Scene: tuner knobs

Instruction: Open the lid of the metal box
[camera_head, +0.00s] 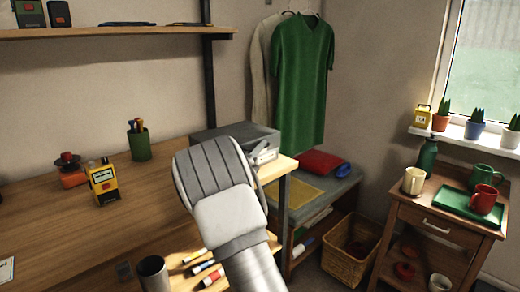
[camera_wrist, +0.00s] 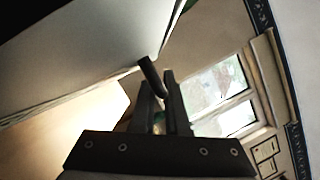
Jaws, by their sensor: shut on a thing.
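The grey metal box (camera_head: 232,137) stands at the right end of the wooden desk, its lid looking shut or nearly so. My arm covers part of it in the head view, and my fingertips are hidden there. In the wrist view the box is the large pale shape (camera_wrist: 85,50) at the upper left. A dark rod-like handle (camera_wrist: 151,73) sticks out from its edge. My gripper (camera_wrist: 166,92) is shut on this handle, with the rod's end between the fingers.
On the desk (camera_head: 60,220) stand a yellow device (camera_head: 103,184), an orange item (camera_head: 72,177) and a green pen cup (camera_head: 139,144). A low bench (camera_head: 335,190) is right of the desk. A side table (camera_head: 425,215) holds mugs and a green tray. A wicker basket (camera_head: 350,250) stands on the floor.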

